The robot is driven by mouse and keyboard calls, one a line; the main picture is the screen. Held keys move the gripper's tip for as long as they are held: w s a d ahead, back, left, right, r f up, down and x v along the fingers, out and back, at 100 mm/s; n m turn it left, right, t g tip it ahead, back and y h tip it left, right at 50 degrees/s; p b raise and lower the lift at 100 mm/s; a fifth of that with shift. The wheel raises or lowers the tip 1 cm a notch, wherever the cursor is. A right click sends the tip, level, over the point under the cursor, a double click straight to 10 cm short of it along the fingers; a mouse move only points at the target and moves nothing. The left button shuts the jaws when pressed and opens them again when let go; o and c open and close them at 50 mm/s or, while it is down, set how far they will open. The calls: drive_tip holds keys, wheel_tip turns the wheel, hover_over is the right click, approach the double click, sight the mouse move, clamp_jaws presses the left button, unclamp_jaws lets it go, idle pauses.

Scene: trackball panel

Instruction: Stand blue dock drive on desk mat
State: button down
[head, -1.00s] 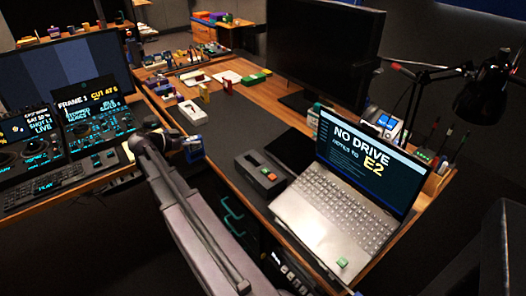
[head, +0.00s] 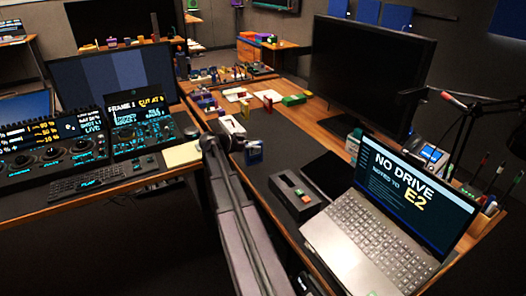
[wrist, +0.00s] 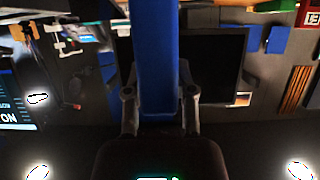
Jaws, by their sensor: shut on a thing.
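The blue dock drive (head: 254,155) is at the end of my arm in the head view, in front of the left part of the dark desk mat (head: 284,133). In the wrist view the blue drive (wrist: 158,60) is a long upright blue bar between the two fingers of my gripper (wrist: 160,92), which is shut on it. My gripper (head: 243,148) is small and dark in the head view. I cannot tell how far the drive is above the mat; its lower end shows no clear contact.
A black dock (head: 297,194) with green and orange pieces lies on the mat before the open laptop (head: 375,235). A white device (head: 231,130) stands just behind the drive. A monitor (head: 366,72) stands at the back right. Bare mat lies right of the drive.

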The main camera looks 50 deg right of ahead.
drive_tip(key=shift+s+d+f, duration=0.1)
drive_tip(key=shift+d, duration=1.1)
drive_tip(key=shift+d+f, duration=0.1)
drive_tip(key=shift+d, duration=1.05)
drive_tip(key=shift+f+b, duration=1.8)
drive_tip(key=shift+b, duration=0.15)
drive_tip(key=shift+f, duration=0.15)
drive_tip(key=shift+c, duration=2.2)
unclamp_jaws()
drive_tip(key=shift+r, duration=0.2)
